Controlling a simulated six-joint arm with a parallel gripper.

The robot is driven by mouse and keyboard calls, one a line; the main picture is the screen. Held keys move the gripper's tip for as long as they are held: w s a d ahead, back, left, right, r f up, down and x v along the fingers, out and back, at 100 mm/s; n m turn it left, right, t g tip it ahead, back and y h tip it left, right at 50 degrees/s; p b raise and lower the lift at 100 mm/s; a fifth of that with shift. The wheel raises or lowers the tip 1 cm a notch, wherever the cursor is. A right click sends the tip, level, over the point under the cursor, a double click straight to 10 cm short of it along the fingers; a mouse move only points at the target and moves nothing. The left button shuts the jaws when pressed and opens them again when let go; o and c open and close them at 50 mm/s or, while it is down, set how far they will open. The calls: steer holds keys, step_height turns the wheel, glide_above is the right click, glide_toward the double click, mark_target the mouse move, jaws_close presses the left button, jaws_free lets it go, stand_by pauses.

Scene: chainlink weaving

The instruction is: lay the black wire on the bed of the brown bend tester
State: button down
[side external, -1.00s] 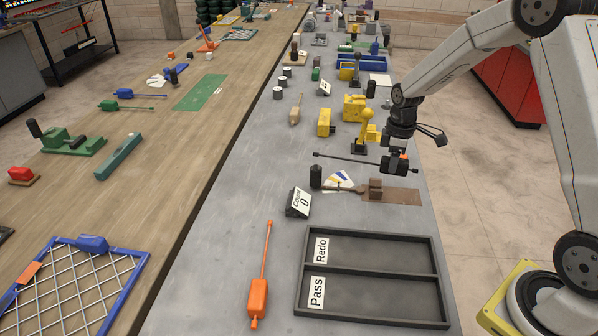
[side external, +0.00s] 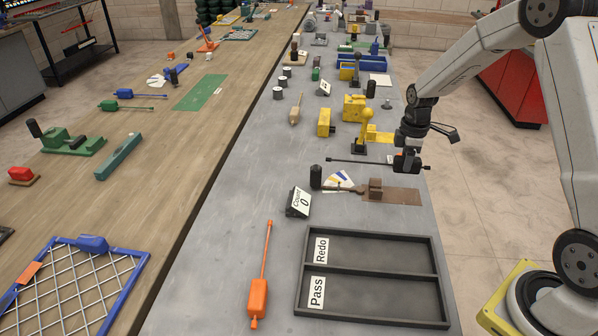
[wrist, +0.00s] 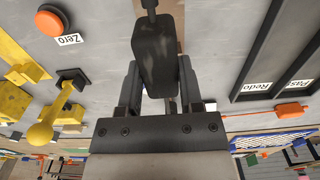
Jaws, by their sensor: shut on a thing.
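The black wire (side external: 360,161) is a thin straight rod with a thick black grip. My gripper (side external: 407,163) is shut on the grip, and the wire sticks out to the left, roughly level, in the side view. In the wrist view the black grip (wrist: 157,55) lies between the fingers of my gripper (wrist: 160,85). The brown bend tester (side external: 405,196) lies on the grey bench, with brown blocks on its flat base and an arm to the left. The wire is in the air, apart from the tester, behind and above it in the side view.
A black tray (side external: 372,272) marked Redo and Pass stands nearer the camera. A count sign (side external: 298,203), a black cylinder (side external: 316,177) and colour cards lie left of the tester. A yellow tool (side external: 364,135) stands behind the wire. An orange button (wrist: 51,20) shows in the wrist view.

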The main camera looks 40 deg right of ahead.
glide_above(398, 196)
steer(key=shift+w+f, duration=0.15)
steer(key=shift+f, duration=3.55)
steer(key=shift+f, duration=0.7)
steer(key=shift+c, duration=0.8)
jaws_free()
steer(key=shift+r, duration=0.1)
steer(key=shift+r, duration=3.8)
steer(key=shift+a, duration=0.1)
steer(key=s+a+r+m+t, duration=0.1)
steer(key=s+a+m, duration=0.3)
steer(key=a, duration=0.5)
steer(key=s+a+r+m+t, duration=0.1)
steer(key=s+a+r+m, duration=0.3)
steer(key=s+a, duration=0.5)
steer(key=shift+s+r+m+t, duration=0.3)
steer(key=shift+m, duration=0.2)
